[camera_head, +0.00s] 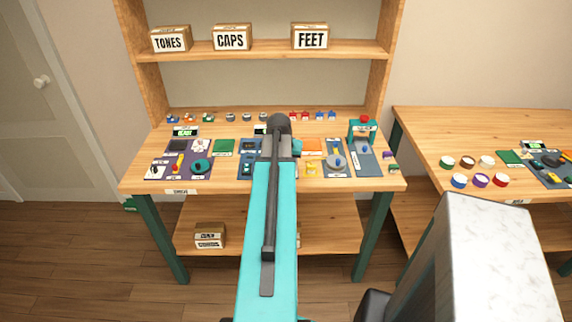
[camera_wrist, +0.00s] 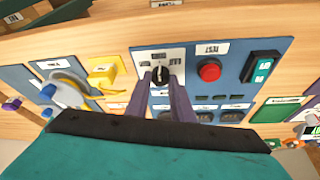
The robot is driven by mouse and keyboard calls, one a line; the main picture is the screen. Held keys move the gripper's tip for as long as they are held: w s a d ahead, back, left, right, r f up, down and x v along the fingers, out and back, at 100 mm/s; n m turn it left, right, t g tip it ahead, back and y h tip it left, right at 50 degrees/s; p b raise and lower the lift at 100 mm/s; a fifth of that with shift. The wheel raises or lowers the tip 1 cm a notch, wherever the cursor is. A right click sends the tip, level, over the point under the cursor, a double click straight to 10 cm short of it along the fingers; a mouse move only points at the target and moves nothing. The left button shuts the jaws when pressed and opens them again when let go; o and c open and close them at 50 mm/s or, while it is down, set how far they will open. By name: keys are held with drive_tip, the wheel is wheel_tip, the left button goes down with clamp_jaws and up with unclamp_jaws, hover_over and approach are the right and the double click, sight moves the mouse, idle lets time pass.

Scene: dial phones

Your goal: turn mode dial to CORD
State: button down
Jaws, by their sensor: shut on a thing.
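A small black dial (camera_wrist: 160,74) sits on a white plate on a blue panel (camera_wrist: 207,46), with small labels around it. In the wrist view my gripper (camera_wrist: 160,80) has its two purple fingers on either side of the dial, shut on it. The label words are too small to read, so I cannot tell which one the dial points to. In the head view my arm covers the dial and the gripper.
A red button (camera_wrist: 209,72) and a black switch (camera_wrist: 262,67) are close to the dial. A yellow block (camera_wrist: 103,73) and a grey round dial (camera_wrist: 66,90) lie to the left. Labelled boxes stand on the shelf above, such as FEET (camera_head: 310,37). A second table (camera_head: 440,120) stands at right.

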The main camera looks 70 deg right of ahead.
idle(0.3)
drive_tip(key=c, duration=1.5)
unclamp_jaws()
drive_tip(key=shift+c, duration=0.2)
drive_tip(key=shift+a+r, duration=0.1)
drive_tip(key=shift+r, duration=0.05)
drive_tip(key=b+v, duration=0.2)
drive_tip(key=v, duration=1.1)
drive_tip(key=shift+s+r, duration=0.2)
drive_tip(key=shift+s, duration=0.05)
